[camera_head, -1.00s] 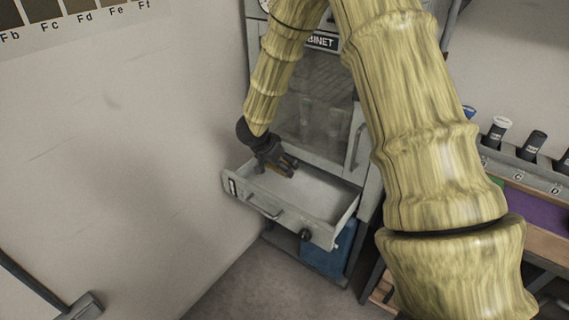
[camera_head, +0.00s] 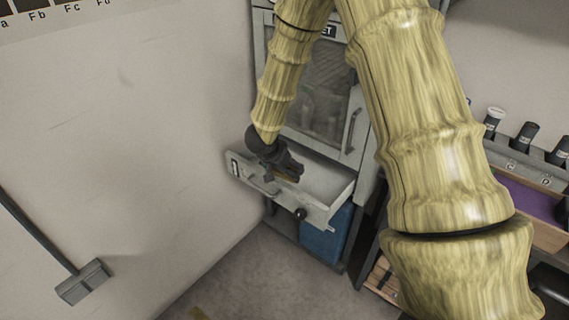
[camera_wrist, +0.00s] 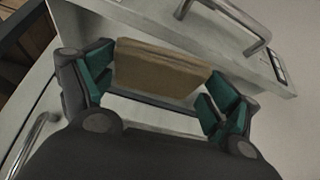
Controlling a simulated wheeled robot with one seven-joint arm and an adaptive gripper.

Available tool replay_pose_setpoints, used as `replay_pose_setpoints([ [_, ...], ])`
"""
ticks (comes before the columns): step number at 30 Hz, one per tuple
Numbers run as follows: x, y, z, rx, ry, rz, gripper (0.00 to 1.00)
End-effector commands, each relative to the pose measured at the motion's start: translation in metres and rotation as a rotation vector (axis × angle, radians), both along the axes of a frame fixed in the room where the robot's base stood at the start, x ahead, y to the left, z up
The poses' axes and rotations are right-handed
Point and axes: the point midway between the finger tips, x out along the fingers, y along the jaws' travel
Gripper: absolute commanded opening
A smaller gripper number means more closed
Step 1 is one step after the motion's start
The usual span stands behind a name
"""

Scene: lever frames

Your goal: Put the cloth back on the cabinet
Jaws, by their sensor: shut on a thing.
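My gripper (camera_head: 290,174) is over the front left part of an open drawer (camera_head: 328,187) in the grey cabinet (camera_head: 357,118). In the wrist view, a folded tan cloth (camera_wrist: 158,70) lies between the green-padded fingers of my gripper (camera_wrist: 160,92), which is shut on it. In the head view only a small brownish bit of the cloth (camera_head: 287,177) shows beneath the fingers. The drawer front with its metal handle (camera_wrist: 247,28) crosses the top of the wrist view. My arm hides part of the cabinet.
The cabinet's glass door (camera_head: 318,95) is closed above the drawer. A blue bin (camera_head: 325,240) stands below it. A wall is close on the left, with a long-handled tool (camera_head: 82,282) against it. A rack with several dark containers (camera_head: 525,135) is at the right. Floor in front is clear.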

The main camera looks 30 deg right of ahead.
Motion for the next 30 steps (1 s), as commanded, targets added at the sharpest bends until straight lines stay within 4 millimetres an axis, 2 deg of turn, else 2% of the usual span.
replay_pose_setpoints([
  [5,-0.009,0.018,-0.007,0.003,0.002,0.086,0.66],
  [10,-0.019,0.043,-0.016,0.003,0.004,0.212,0.66],
  [21,-0.059,0.128,-0.050,0.008,0.006,0.638,0.66],
  [30,-0.080,0.175,-0.068,0.007,0.003,0.881,0.66],
])
